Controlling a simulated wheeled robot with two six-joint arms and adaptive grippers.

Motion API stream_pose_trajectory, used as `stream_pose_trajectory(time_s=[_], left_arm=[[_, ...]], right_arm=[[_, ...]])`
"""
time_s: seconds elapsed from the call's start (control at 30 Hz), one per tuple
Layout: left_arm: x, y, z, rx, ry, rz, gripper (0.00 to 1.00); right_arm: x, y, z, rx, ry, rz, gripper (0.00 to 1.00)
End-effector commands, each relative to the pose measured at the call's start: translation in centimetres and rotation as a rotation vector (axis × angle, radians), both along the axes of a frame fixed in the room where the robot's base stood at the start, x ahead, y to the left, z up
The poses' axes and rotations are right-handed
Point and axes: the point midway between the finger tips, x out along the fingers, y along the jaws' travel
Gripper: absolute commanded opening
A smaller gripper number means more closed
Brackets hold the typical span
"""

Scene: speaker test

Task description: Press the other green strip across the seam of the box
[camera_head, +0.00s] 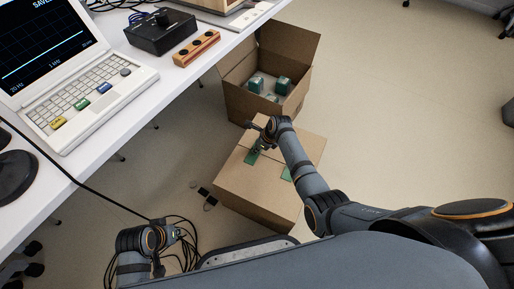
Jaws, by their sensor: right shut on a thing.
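A closed cardboard box (243,187) stands on the floor right of the table. My right gripper (255,148) is over the far left part of its top, shut on a green strip (251,158). The strip is at the box top; I cannot tell whether it lies flat against it. Another green strip (287,174) is on the box top further right, partly hidden by my right arm.
An open cardboard box (238,98) with several green-and-white items stands just behind the closed one. The white table (140,84) on the left holds a laptop (72,95), a black device (160,36) and a wooden block (197,48). Floor at right is clear.

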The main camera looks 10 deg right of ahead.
Motion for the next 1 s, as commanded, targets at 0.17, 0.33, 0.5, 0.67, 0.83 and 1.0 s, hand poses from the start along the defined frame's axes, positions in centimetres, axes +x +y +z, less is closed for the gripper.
stream_pose_trajectory(time_s=[0.17, 0.33, 0.5, 0.67, 0.83, 1.0], left_arm=[[0.0, 0.0, 0.0, 0.000, 0.000, 0.000, 0.00], [0.0, 0.0, 0.0, 0.000, 0.000, 0.000, 0.00], [0.0, 0.0, 0.0, 0.000, 0.000, 0.000, 0.00], [0.0, -0.1, -0.1, -0.003, -0.006, 0.001, 0.00], [0.5, -1.1, -0.3, -0.053, -0.143, 0.013, 0.00], [0.6, -0.7, 1.8, -0.031, -0.090, 0.006, 0.00]], right_arm=[[-0.2, -0.1, -0.3, -0.002, 0.005, 0.000, 0.11], [-0.2, -0.1, -0.3, -0.002, 0.006, 0.000, 0.34], [-0.2, -0.1, -0.2, -0.002, 0.004, 0.000, 0.36], [-0.2, 0.0, -0.2, -0.002, 0.004, 0.000, 0.36], [-0.1, 0.0, -0.2, -0.001, 0.003, 0.001, 0.36], [-0.1, 0.0, 1.6, -0.001, 0.002, 0.000, 0.36]])
